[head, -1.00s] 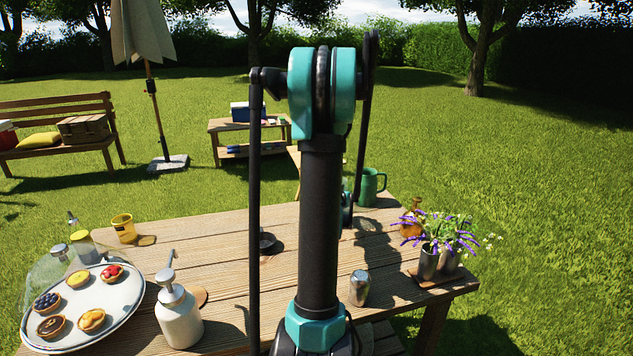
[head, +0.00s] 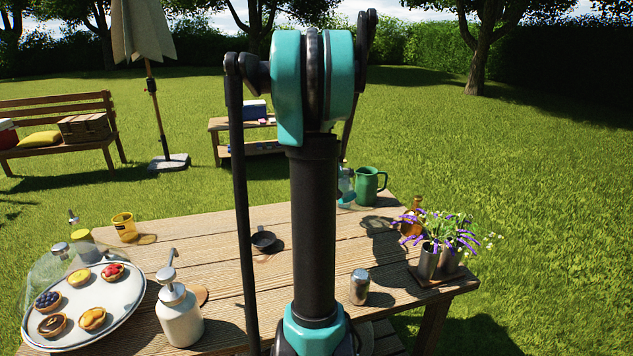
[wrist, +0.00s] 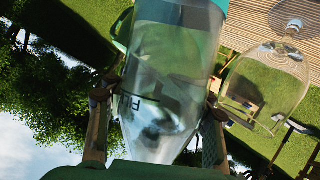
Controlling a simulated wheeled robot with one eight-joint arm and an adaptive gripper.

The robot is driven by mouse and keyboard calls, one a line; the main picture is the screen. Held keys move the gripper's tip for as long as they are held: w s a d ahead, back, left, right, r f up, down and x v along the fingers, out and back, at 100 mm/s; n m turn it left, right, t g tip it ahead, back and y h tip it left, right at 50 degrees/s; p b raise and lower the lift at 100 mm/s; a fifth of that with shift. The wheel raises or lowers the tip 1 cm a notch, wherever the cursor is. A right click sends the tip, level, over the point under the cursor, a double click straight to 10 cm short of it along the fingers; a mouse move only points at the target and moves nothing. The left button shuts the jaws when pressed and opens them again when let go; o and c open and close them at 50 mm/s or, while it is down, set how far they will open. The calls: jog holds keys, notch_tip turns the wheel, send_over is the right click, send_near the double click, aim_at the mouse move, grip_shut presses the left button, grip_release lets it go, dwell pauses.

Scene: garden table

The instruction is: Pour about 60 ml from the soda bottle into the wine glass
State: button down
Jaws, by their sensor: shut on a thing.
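In the wrist view, my gripper (wrist: 155,118) is shut on the soda bottle (wrist: 165,75), a clear bottle with dark lettering and a teal band at the picture's top. It narrows toward the picture's bottom. The view is rolled over, with sky low in the picture. The wine glass (wrist: 265,88), clear and seemingly empty, shows right of the bottle, apart from it. Its foot is toward the picture's top, over the planks. In the head view, my arm hides the glass. A bluish patch shows beside the arm; I cannot tell whether it is bottle or gripper.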

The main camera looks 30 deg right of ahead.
jog(key=shift+s+d+f+n+g+h, duration=0.15)
jog(key=shift+n+g+h, duration=0.45)
jog(key=shift+n+g, duration=0.35)
jog(key=shift+s+f+n+g+h, duration=0.15)
jog(key=shift+n+g+h, duration=0.5)
jog(key=shift+n, duration=0.45)
jog(key=shift+s+d+f+n+g+h, duration=0.15)
jog(key=shift+n+g+h, duration=0.4)
jog(key=shift+n+g, duration=0.4)
jog(key=shift+a+r+n, duration=0.1)
jog(key=shift+r+n, duration=0.3)
jog(key=shift+r, duration=0.05)
jog(key=shift+s+r+h+b, duration=0.2)
jog(key=shift+h+b, duration=0.1)
jog(key=shift+b, duration=0.1)
jog(key=shift+d+r+n+g, duration=0.25)
jog(key=shift+r+n, duration=0.15)
jog(key=shift+n, duration=0.2)
dwell(0.4)
